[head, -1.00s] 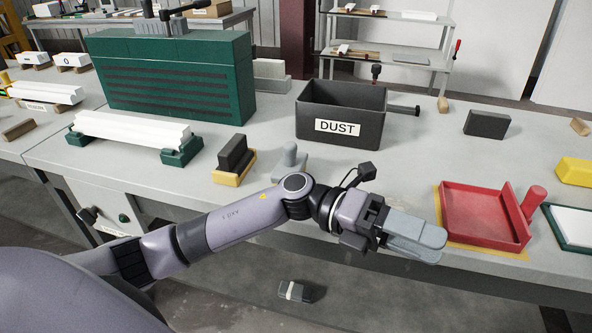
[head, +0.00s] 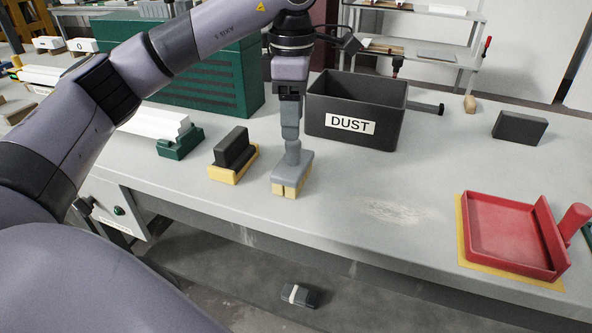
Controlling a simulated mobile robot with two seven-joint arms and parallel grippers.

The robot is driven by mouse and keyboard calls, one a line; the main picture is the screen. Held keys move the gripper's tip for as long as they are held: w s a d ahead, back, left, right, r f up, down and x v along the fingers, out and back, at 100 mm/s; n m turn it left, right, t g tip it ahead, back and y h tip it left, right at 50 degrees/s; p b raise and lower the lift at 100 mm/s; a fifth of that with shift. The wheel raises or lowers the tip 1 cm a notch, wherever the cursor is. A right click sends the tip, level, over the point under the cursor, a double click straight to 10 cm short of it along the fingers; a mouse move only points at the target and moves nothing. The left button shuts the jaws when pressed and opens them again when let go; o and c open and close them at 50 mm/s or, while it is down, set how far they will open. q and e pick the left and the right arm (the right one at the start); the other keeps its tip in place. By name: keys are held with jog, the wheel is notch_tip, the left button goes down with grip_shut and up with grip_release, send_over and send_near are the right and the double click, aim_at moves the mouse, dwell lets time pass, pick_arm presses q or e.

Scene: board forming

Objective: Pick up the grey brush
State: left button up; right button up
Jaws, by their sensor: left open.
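The grey brush (head: 291,170) stands upright on the grey workbench, with yellow bristles below and a short handle on top. My left gripper (head: 291,138) points straight down over the brush, with its grey fingers at the handle's top. The jaws are open; the fingers overlap the handle in this view, so I cannot tell whether they touch it. The upper end of the handle is hidden by the fingers. My right gripper is not in view.
A black DUST bin (head: 356,112) stands just right of my gripper. A black block on a yellow base (head: 233,155) is close left of the brush. A pale dust patch (head: 390,211) and a red dustpan (head: 510,238) lie to the right. The bench front is clear.

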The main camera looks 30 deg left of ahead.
aim_at(292, 146)
pick_arm(q)
notch_tip(292, 146, down, 7)
jog(key=shift+r, duration=0.15)
grip_shut()
